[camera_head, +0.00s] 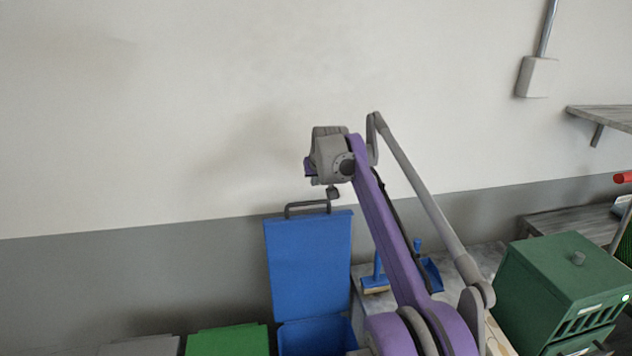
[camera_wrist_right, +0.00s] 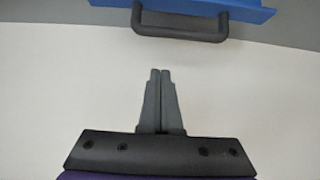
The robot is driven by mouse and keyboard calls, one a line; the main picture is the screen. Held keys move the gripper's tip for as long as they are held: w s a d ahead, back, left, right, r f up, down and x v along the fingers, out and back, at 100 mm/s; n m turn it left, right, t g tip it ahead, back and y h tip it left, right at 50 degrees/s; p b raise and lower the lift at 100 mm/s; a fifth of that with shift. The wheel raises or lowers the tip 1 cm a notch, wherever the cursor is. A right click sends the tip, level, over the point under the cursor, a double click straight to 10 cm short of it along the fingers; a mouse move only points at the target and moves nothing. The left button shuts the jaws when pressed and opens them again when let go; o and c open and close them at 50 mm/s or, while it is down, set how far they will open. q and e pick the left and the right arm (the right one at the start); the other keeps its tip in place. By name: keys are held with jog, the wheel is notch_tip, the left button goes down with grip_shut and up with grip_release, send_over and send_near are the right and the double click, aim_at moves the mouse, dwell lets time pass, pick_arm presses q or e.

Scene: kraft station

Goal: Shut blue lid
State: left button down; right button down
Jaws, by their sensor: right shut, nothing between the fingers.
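The blue lid (camera_head: 310,265) stands upright, open, above the blue bin (camera_head: 315,338) in the head view. A dark grey handle (camera_head: 306,206) sits on its top edge. My right gripper (camera_head: 333,192) is just above the handle at its right end in the head view. In the right wrist view the gripper (camera_wrist_right: 160,72) is shut and empty, its fingertips pointing toward the handle (camera_wrist_right: 180,26), with a gap between them in the picture. The lid's blue edge (camera_wrist_right: 190,6) shows at the top there. My left gripper is not in view.
A green bin lid (camera_head: 228,341) and a grey one (camera_head: 140,346) are left of the blue bin. A blue brush (camera_head: 376,275) and dustpan (camera_head: 431,274) are to its right, near a green box (camera_head: 550,290). The wall is behind.

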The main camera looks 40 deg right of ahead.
jog(key=x, duration=0.7)
jog(key=s+a, duration=0.2)
jog(key=s, duration=0.1)
jog(key=shift+s+r, duration=0.1)
jog(key=shift+s, duration=0.1)
jog(key=shift+s+a, duration=0.1)
